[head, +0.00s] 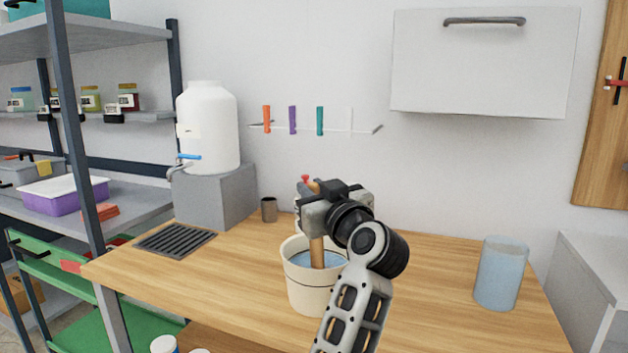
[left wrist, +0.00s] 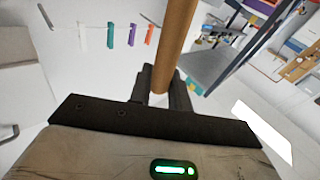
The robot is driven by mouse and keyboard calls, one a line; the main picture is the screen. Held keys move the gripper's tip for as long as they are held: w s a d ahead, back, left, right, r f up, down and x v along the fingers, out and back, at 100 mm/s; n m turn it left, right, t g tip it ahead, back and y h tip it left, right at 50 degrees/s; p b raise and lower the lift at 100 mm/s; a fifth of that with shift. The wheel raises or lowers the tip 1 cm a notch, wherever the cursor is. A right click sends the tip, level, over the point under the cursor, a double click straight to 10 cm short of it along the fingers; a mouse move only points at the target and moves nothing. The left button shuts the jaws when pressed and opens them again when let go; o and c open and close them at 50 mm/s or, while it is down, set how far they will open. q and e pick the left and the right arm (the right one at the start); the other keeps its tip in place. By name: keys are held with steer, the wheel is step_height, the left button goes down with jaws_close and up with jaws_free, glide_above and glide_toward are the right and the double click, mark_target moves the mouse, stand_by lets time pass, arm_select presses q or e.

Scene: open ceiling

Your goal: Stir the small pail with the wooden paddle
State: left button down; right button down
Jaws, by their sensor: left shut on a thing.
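The small pail (head: 310,295) is cream-white with a dark line near its rim and stands upright on the wooden table. Bluish liquid shows inside it. The wooden paddle (head: 317,252) stands nearly upright, its lower end in the liquid and hidden. My left gripper (head: 314,208) is above the pail, shut on the paddle's shaft. In the left wrist view the paddle (left wrist: 176,40) runs between the fingers of the gripper (left wrist: 160,92). My right gripper is in neither view.
The table (head: 430,270) has free room right of the pail. A clear bluish container (head: 500,274) stands at its right. A white jug (head: 208,128) on a grey block (head: 214,196), a drain grate (head: 175,240) and a small brown cup (head: 269,209) are at left. A cabinet (head: 485,62) hangs above.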

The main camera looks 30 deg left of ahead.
arm_select(q)
steer(key=shift+f+b, duration=0.35)
steer(key=shift+f, duration=1.7)
